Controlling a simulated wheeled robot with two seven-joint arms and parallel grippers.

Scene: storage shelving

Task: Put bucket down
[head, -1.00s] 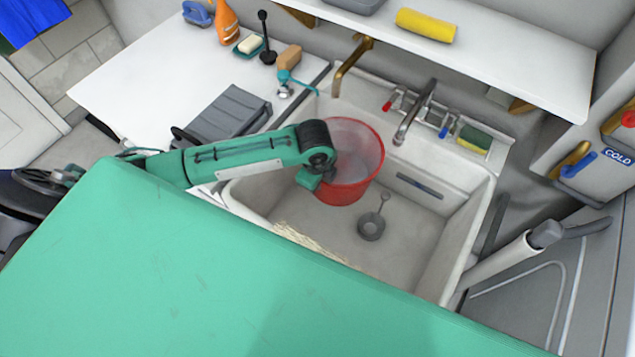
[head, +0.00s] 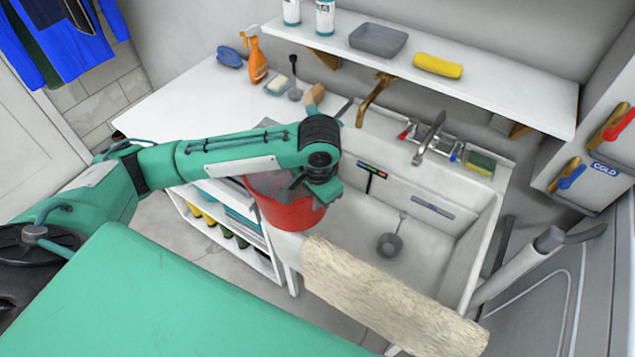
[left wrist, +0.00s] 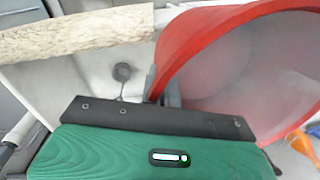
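A red bucket (head: 287,212) hangs from my left gripper (head: 312,188) over the left front edge of the sink, in front of the white counter. In the left wrist view the bucket (left wrist: 178,42) fills the upper right, and its rim passes between the fingers of my left gripper (left wrist: 162,92). The gripper looks shut on the rim. The inside of the bucket is pale and cloudy. My right gripper is in neither view.
The white sink (head: 352,215) is right of the bucket, with a drain plug (head: 388,245) inside. The counter (head: 195,105) holds a spray bottle (head: 256,58) and soap. A shelf unit (head: 225,235) stands below.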

